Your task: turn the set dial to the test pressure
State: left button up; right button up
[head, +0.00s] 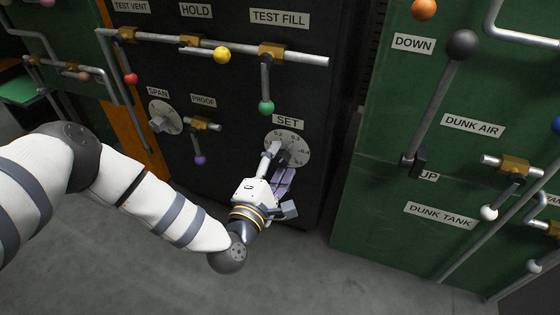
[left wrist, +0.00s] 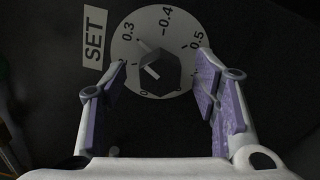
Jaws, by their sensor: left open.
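The set dial (head: 299,141) is a pale round disc with printed numbers on the black panel, under the SET label (head: 288,122). In the left wrist view its dark faceted knob (left wrist: 160,75) stands at the middle of the disc (left wrist: 182,25), with 0.3, 0.4 and 0.5 readable around it. A pale pointer line shows near the knob, toward the 0.3 side. My left gripper (head: 280,158) is open in front of the dial. In the left wrist view its fingers (left wrist: 160,76) stand on either side of the knob, with gaps visible. Contact with the knob is not seen.
A TEST FILL lever with a green ball (head: 266,107) hangs above the dial. The PROOF lever's purple ball (head: 200,160) and the SPAN dial (head: 165,116) are to the left. A green panel (head: 385,165) with levers stands at right. Grey floor (head: 330,285) is clear below.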

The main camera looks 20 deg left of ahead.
pick_arm(q)
grip_shut()
jog(key=m, duration=0.3)
jog(key=shift+d+r+m, duration=0.1)
jog(key=shift+m, duration=0.3)
jog(key=m, duration=0.9)
jog(key=shift+m, duration=0.4)
jog(key=m, duration=0.5)
grip_release()
grip_shut()
